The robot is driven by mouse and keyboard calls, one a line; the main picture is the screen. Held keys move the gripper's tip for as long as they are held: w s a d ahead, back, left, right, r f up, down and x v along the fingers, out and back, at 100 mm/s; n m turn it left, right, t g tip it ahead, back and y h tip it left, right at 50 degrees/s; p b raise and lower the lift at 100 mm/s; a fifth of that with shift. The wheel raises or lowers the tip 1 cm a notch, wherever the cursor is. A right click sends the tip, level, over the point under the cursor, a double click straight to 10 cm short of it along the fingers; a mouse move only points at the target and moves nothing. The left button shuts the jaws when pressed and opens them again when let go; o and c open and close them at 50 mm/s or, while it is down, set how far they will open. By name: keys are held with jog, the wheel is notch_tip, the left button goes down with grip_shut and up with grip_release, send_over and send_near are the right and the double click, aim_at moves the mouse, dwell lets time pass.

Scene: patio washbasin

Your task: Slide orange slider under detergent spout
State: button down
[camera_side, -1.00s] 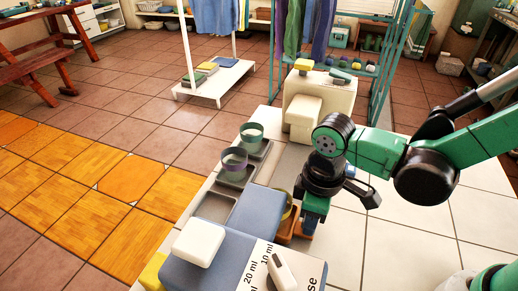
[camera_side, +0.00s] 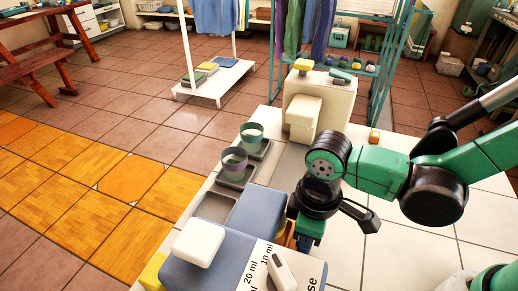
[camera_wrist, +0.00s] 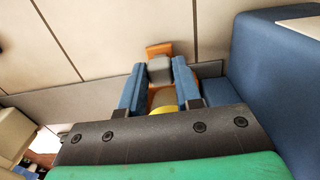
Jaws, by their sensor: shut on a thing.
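The orange slider (camera_side: 289,238) is mostly hidden by my gripper (camera_side: 308,238) in the side view, close against the blue box. In the wrist view its orange end (camera_wrist: 158,48) shows beyond a grey block (camera_wrist: 160,70). The blue fingers of my gripper (camera_wrist: 159,80) are on both sides of this block and shut on it. A bit of a yellow ring (camera_wrist: 163,110) shows nearer the wrist, over the orange part. A beige dispenser (camera_side: 335,95) with a box-shaped front stands at the counter's far end. I cannot tell which part is the detergent spout.
The blue box (camera_side: 190,272) with ml markings and a white block (camera_side: 199,242) fills the front of the counter. A small orange block (camera_side: 374,136) sits at the far right.

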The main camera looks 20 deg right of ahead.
jog(key=c, duration=0.6)
grip_release()
jog(key=shift+s+a, duration=0.15)
jog(key=shift+r, duration=2.8)
jog(key=w+d+r+m+t, duration=0.2)
jog(key=d+m+t, duration=0.1)
jog(key=d, duration=0.5)
jog(key=w+d+r+m+t, duration=0.2)
jog(key=d+r+m+t, duration=0.1)
jog(key=d+m, duration=0.3)
jog(key=shift+d+t, duration=0.5)
jog(key=shift+d, duration=0.75)
